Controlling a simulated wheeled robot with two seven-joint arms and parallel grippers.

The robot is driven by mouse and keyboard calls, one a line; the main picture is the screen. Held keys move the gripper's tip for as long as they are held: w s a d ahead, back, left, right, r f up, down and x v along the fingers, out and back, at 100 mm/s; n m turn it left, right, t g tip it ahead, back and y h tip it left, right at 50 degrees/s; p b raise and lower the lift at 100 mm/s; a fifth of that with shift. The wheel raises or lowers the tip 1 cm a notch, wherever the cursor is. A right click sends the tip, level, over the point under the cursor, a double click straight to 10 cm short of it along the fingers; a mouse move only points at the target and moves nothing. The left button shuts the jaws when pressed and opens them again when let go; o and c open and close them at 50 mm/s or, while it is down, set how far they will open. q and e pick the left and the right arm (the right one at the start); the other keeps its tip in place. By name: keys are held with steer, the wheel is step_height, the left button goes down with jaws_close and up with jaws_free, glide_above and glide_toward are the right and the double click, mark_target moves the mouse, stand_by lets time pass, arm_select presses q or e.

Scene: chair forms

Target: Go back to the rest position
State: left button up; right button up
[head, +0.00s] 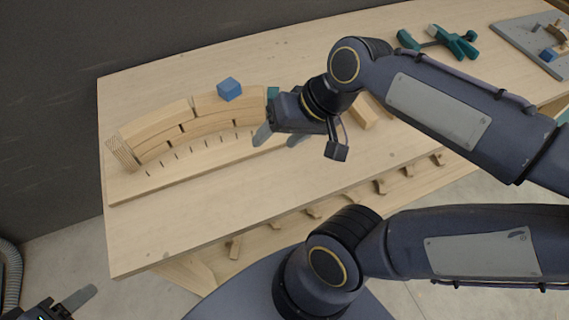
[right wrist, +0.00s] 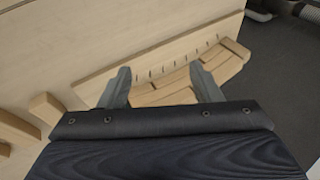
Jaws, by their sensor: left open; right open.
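My right gripper (head: 280,137) is open and empty, held above the workbench near the right end of the curved wooden form. Its two grey fingers also show apart in the right wrist view (right wrist: 161,84), with wood behind them and nothing between them. My left gripper (head: 80,300) shows only in part at the lower left corner of the head view, off the bench's front left corner. One finger of it is visible; nothing is seen in it.
The curved form of wooden blocks (head: 165,128) stands on a board on the workbench (head: 190,230). A teal clamp (head: 455,42) and a grey tray (head: 510,35) lie at the back right. Bare bench lies in front of the form.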

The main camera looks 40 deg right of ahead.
steer(key=s+f+n, duration=0.1)
steer(key=s+a+f, duration=0.1)
steer(key=s+a+f+n+t, duration=0.1)
steer(key=s, duration=0.1)
steer(key=shift+f+n, duration=0.3)
steer(key=shift+f, duration=0.1)
stand_by(0.9)
